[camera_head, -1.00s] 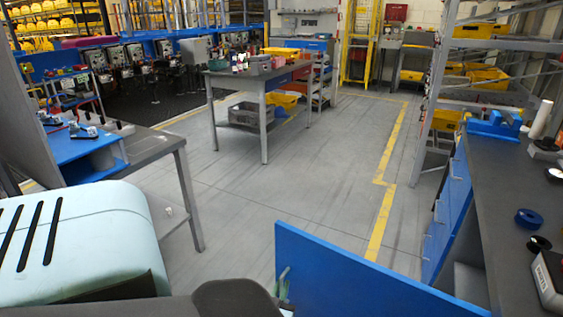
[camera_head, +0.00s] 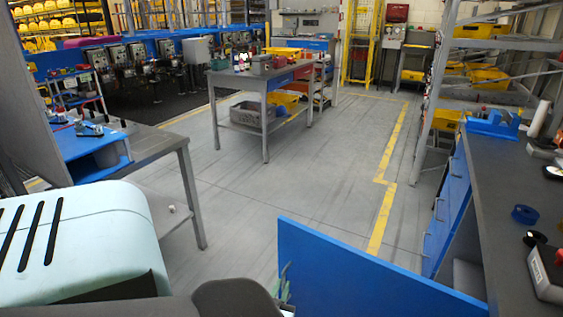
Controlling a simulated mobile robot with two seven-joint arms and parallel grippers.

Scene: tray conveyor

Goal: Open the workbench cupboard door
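The blue cupboard door (camera_head: 360,275) stands swung out from the workbench (camera_head: 500,200) at the lower right. It reaches across the floor, with its free edge on the left. My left gripper (camera_head: 281,283) shows only as small greenish fingertips at that free edge, low in the picture. The fingertips look very close to the door edge; I cannot tell whether they touch it. The rest of the gripper is hidden behind my own dark arm part. Whether its fingers are apart is not clear. My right gripper is not in view.
Blue drawer fronts (camera_head: 447,215) line the workbench side. Blue tape (camera_head: 525,215) and a scale-like device (camera_head: 547,272) lie on its top. A grey table (camera_head: 160,150) stands at the left. The grey floor (camera_head: 290,190) between is clear.

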